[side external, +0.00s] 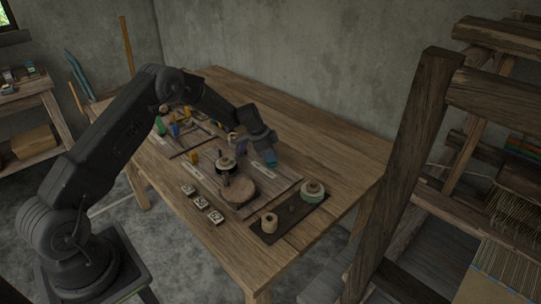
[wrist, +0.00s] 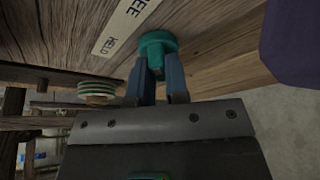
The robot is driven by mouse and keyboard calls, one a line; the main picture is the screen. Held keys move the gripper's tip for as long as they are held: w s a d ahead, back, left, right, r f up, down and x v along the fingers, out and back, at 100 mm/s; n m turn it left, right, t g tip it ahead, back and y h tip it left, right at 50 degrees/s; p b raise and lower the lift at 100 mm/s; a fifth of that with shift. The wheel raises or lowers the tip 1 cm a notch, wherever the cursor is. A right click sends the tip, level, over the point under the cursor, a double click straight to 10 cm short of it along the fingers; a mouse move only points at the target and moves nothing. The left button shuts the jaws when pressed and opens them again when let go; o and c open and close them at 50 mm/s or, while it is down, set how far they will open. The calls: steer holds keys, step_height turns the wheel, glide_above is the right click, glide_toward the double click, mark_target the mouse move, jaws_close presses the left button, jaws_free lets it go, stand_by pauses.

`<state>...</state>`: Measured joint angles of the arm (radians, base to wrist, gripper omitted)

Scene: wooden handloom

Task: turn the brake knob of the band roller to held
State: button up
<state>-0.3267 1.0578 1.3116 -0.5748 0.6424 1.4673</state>
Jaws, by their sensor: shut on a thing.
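In the wrist view, a round teal knob (wrist: 156,44) sits at the wooden board beside a white label strip (wrist: 122,28). The strip reads "HELD", and a second word is partly cut off, ending in "EE". My gripper (wrist: 160,75) is shut on the knob, with a blue finger on each side of its stem. Which way the knob is turned I cannot tell. In the side view my gripper (side external: 270,158) is low over the right part of the wooden board, by a pale label strip (side external: 254,178). The knob is not clear there.
A round wooden disc (side external: 238,190) and a spool (side external: 226,163) stand left of my gripper. A dark tray (side external: 287,222) with thread spools is at the table's front right. Small patterned tiles (side external: 202,202) lie in front. The table's back right (side external: 330,140) is clear.

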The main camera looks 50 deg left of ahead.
jaws_close()
steer(key=shift+n, duration=0.3)
steer(key=n+y, duration=0.1)
steer(key=n, duration=0.1)
steer(key=shift+n+t, duration=0.4)
steer(key=n+y, duration=0.1)
steer(key=n, duration=0.3)
steer(key=shift+d+y, duration=0.15)
steer(key=shift+y, duration=0.25)
steer(key=n, duration=0.2)
steer(key=n+y, duration=0.1)
steer(key=n, duration=0.1)
steer(key=shift+n+y, duration=0.3)
steer(key=shift+n, duration=0.1)
steer(key=shift+d+n+g+y, duration=0.1)
steer(key=shift+n+g+y, duration=0.35)
steer(key=shift+n, duration=1.35)
steer(key=shift+y, duration=0.25)
